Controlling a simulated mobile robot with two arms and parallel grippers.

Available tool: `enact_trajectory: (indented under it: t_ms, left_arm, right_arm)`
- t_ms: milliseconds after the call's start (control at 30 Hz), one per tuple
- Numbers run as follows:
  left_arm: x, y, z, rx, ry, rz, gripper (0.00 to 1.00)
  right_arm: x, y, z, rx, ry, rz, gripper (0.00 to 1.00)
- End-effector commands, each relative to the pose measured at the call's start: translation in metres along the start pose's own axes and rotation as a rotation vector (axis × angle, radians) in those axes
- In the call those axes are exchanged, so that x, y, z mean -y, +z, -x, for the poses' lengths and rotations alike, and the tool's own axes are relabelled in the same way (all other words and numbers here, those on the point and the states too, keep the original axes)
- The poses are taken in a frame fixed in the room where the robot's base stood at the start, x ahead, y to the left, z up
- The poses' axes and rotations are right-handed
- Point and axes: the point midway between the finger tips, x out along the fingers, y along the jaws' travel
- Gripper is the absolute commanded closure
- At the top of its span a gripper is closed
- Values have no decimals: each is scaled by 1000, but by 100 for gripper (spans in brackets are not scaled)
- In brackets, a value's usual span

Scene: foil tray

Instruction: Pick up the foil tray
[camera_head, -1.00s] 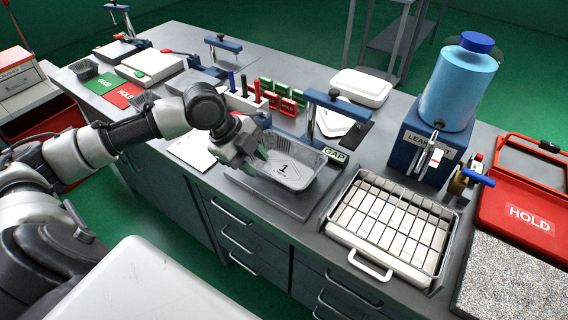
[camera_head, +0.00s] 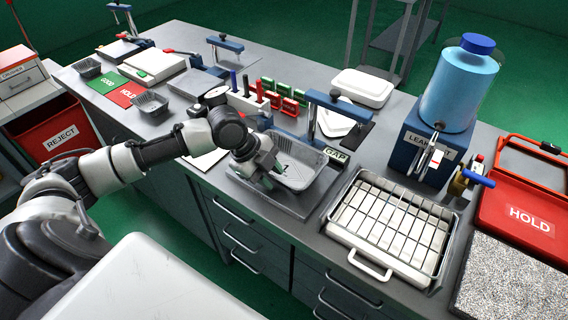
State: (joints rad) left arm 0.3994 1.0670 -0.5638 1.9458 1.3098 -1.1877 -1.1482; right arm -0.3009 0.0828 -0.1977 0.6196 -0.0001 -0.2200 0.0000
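The foil tray (camera_head: 303,178) is a shallow silver-grey tray with a dark "1" on its floor. It sits on a flat grey plate at the near edge of the bench, in front of the GAP fixture. My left gripper (camera_head: 272,180) is over the tray's left end, pointing down at its left rim. The wrist and hand cover that end, so I cannot tell whether the fingers are apart or closed on the rim. My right gripper is not in view.
The GAP fixture (camera_head: 312,120) with a blue arm stands close behind the tray. A wire rack (camera_head: 392,222) lies to the right, near the blue leak tester (camera_head: 430,150). Red and green clips (camera_head: 285,95) stand behind. Two smaller dark trays (camera_head: 150,103) lie at left.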

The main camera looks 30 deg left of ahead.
Motion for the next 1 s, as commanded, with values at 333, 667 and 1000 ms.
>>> enact_trajectory:
  t_ms: [333, 667, 1000]
  left_arm:
    - [-1, 1, -3, 0, 0, 0, 73]
    - [-1, 1, -3, 0, 1, 0, 100]
    - [-1, 1, -2, 0, 1, 0, 100]
  right_arm:
    - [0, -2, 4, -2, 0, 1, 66]
    - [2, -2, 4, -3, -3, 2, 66]
    - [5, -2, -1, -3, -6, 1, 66]
